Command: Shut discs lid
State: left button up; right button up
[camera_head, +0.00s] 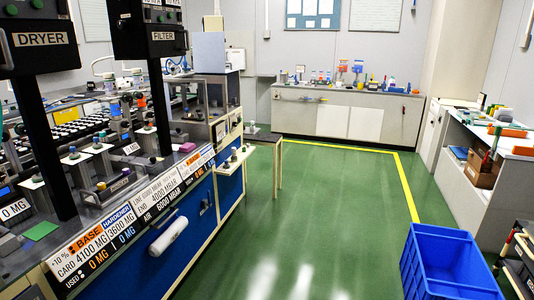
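I cannot make out a lid marked for discs in the head view. A long machine bench runs along the left, with black boxes labelled DRYER (40,39) and FILTER (167,36) on black posts above it. Its sloped front carries a label strip with BASE and HARDENER readings (120,222). Small parts and knobs stand on the bench top, too small to identify. A glass-sided box-like unit (215,105) stands at the bench's far end. Neither of my grippers is in view.
A blue crate (416,262) stands on the floor at the lower right. A small stool (277,160) is beside the bench's far end. A cabinet counter (345,115) lines the back wall, and a shelf unit (470,182) stands right. The green floor (315,215) between is clear.

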aim_at(209, 49)
jog(key=i+l+z, duration=0.3)
jog(key=i, duration=0.6)
jog(key=i+z, duration=0.25)
jog(key=i, duration=0.65)
jog(key=i+u, duration=0.1)
jog(key=i, duration=0.5)
jog(key=i+l, duration=0.1)
jog(key=i, duration=0.5)
jog(key=i+l+u, duration=0.15)
jog(key=i, duration=0.45)
jog(key=i+l+u, duration=0.15)
jog(key=i+u, duration=0.3)
jog(key=i+l+u, duration=0.25)
jog(key=u, duration=0.25)
jog(key=i+l+u, duration=0.65)
jog(key=l+u, duration=0.3)
jog(key=i+l+u, duration=0.15)
jog(key=l+u, duration=0.3)
jog(key=l, duration=0.3)
jog(key=l+u, duration=0.4)
jog(key=l, duration=0.35)
jog(key=k+l+u, duration=0.1)
jog(key=l+u, duration=0.35)
jog(key=l, duration=0.3)
